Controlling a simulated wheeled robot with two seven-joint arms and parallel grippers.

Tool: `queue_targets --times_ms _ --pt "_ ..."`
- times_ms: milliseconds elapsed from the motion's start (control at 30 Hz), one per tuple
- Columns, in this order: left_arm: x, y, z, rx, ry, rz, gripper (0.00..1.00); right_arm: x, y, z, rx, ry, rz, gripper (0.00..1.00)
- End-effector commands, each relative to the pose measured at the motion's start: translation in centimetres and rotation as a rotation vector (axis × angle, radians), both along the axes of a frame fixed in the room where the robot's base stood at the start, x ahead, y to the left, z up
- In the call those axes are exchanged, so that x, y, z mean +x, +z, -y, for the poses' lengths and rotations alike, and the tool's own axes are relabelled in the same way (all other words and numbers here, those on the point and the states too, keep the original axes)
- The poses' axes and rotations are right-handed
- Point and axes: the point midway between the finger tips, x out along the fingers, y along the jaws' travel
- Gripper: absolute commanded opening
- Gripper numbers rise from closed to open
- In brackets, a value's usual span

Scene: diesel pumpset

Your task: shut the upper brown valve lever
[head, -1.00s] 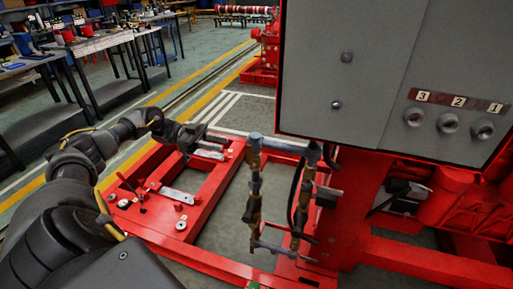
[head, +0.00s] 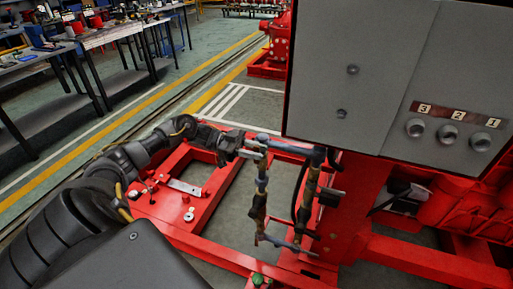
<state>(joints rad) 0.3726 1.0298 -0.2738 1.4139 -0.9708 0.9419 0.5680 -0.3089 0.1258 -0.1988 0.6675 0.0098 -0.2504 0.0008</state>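A pipe loop with two upright legs stands in front of the grey cabinet. Its left leg (head: 262,182) and right leg (head: 311,187) carry brownish valve bodies, including a lower left one (head: 258,210). The upper brown valve lever is too small and too covered by my gripper to make out clearly. My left gripper (head: 252,148) is at the upper left corner of the loop, close beside the top of the left leg. Its fingers look apart with nothing held; I cannot tell whether they touch the loop. My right gripper is out of view.
The grey cabinet (head: 365,75) with several numbered knobs overhangs the right side. The red base frame (head: 175,215) lies below my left arm. Workbenches (head: 110,35) stand at the far left. The floor between them and the frame is clear.

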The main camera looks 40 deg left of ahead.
Motion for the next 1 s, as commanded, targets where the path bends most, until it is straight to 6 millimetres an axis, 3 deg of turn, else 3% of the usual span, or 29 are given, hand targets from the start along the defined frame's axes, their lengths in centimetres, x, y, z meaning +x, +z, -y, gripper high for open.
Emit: queue_targets --times_ms 300,533,1000 --pt "0.11 0.0 0.26 -0.001 0.0 0.001 0.29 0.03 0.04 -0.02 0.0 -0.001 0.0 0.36" --pt "0.1 0.0 0.24 -0.001 0.0 0.001 0.0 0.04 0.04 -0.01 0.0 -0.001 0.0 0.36" --pt "0.25 -0.08 0.37 -0.007 -0.003 0.005 0.0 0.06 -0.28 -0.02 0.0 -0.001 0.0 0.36"
